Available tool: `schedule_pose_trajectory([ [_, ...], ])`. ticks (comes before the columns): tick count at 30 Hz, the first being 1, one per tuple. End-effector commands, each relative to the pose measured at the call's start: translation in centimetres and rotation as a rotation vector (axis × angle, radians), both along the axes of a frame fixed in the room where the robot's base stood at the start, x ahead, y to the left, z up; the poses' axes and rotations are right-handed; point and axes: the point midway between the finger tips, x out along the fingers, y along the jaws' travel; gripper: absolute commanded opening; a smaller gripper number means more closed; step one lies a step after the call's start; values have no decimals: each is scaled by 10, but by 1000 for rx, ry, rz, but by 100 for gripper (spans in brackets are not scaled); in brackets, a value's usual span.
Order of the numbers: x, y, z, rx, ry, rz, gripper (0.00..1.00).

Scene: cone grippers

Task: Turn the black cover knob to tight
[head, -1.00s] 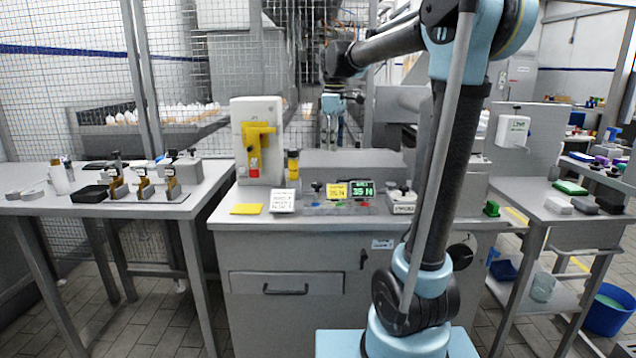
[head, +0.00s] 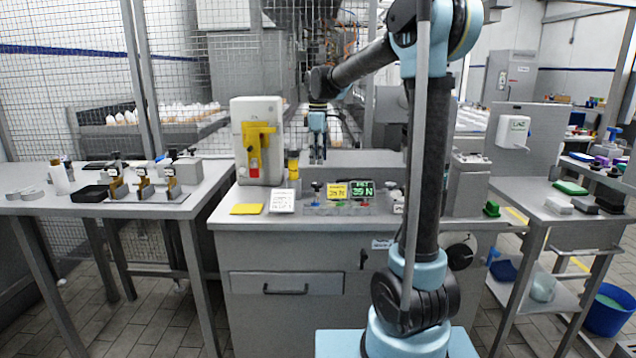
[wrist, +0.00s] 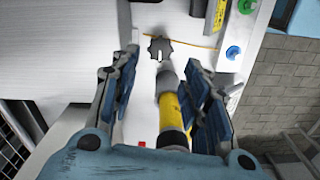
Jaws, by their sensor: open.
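A dark lobed knob (wrist: 160,47) lies on a pale surface in the wrist view, just beyond my fingertips and apart from them. In the head view, a small black knob (head: 317,186) stands on the bench top; I cannot tell whether it is the same one. My gripper (head: 318,158) hangs above the back of the bench, pointing down. In the wrist view its fingers (wrist: 164,78) are spread apart. A yellow cylinder with a dark end (wrist: 172,108) shows between them; I cannot tell its height relative to them. No tightness mark is readable.
A white machine with a yellow bracket (head: 258,140) stands left on the bench. A yellow-and-black post (head: 293,165) is beside it. A grey box (head: 467,186) is at right.

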Motion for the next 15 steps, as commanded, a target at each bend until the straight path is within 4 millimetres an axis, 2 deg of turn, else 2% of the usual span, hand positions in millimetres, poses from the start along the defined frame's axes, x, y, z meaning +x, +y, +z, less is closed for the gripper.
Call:
schedule_pose_trajectory([
  [9,0,0,-56,0,0,-1,43],
  [15,0,0,-81,0,0,-1,43],
])
